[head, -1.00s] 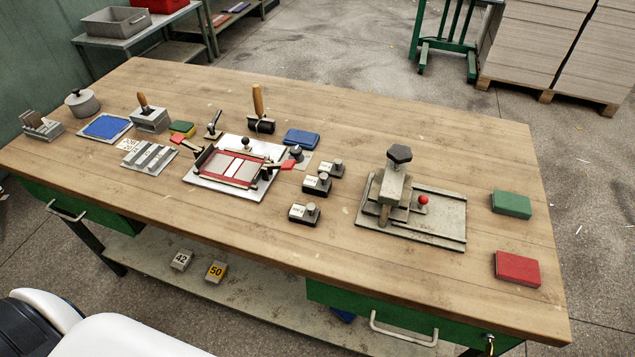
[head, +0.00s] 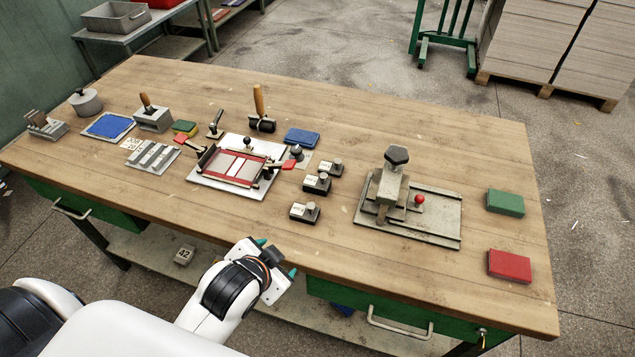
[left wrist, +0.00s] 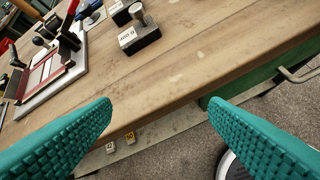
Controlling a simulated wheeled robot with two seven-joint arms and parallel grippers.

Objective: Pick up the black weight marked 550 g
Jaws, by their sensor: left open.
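Three black weights with white labels and grey knobs stand on the bench: a near one (head: 305,213), a middle one (head: 318,184) and a far one (head: 331,168). Their labels are too small to read in the head view, so I cannot tell which is marked 550 g. In the left wrist view the near weight (left wrist: 138,40) has a label that seems to read 400 g; another weight (left wrist: 121,14) is partly visible behind it. My left gripper (head: 276,257) is open and empty at the bench's front edge, short of the near weight. My right gripper is not in view.
A red-framed jig (head: 205,183) stands left of the weights. A grey press fixture (head: 440,235) with a black knob stands right of them. Green (head: 505,202) and red (head: 510,265) blocks lie further right. The bench between the front edge and the near weight is clear.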

